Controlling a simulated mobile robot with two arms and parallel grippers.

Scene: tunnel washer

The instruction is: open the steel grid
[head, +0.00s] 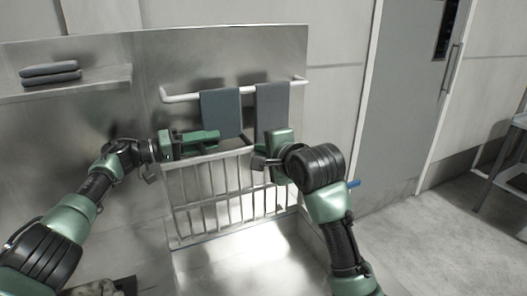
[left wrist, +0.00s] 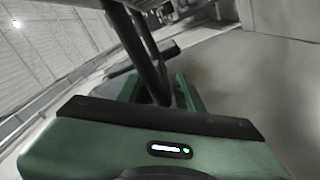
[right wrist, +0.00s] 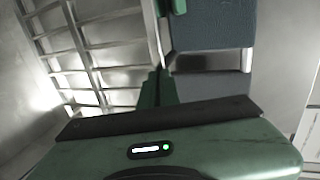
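The steel grid (head: 230,207), a barred panel, stands upright in front of the steel wall. Its bars also show at left in the right wrist view (right wrist: 88,52). My left gripper (head: 212,139) is at the grid's upper edge, pointing right. In the left wrist view its green fingers (left wrist: 160,92) are apart, with dark bars between them; whether they touch is unclear. My right gripper (head: 268,158) is at the grid's upper right part. In the right wrist view its fingers (right wrist: 158,88) are close together on the grid's rail. Its wrist hides the grid's upper right corner.
Two grey towels (head: 220,112) hang from a white rail (head: 180,97) just above the grippers. Folded cloths (head: 50,74) lie on a shelf (head: 105,82) at left. A grey door (head: 405,110) and a table (head: 510,160) are at right. The floor there is clear.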

